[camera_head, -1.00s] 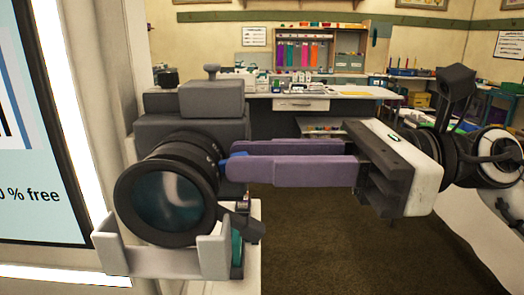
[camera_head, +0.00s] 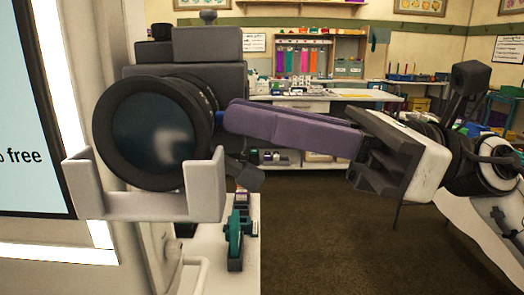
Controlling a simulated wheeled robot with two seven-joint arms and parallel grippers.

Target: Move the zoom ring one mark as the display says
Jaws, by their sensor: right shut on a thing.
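A camera (camera_head: 190,90) with a large dark lens (camera_head: 152,135) stands at the left, its lens facing me over a grey cradle (camera_head: 150,207). The ridged zoom ring (camera_head: 204,95) is partly visible behind the front rim; its marks are too small to read. A small blue tab (camera_head: 219,117) sticks out at the ring's right side. My right gripper (camera_head: 230,118) comes from the right, its purple fingers shut on the blue tab and tilted. The display (camera_head: 30,110) is cut off at the left edge; only "free" is readable. My left gripper is out of view.
A dark knob (camera_head: 245,178) sits just below the fingers, beside the cradle. A white stand (camera_head: 215,262) with a green item (camera_head: 236,232) is below. The carpet (camera_head: 350,240) is open to the right; a desk (camera_head: 330,100) stands far back.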

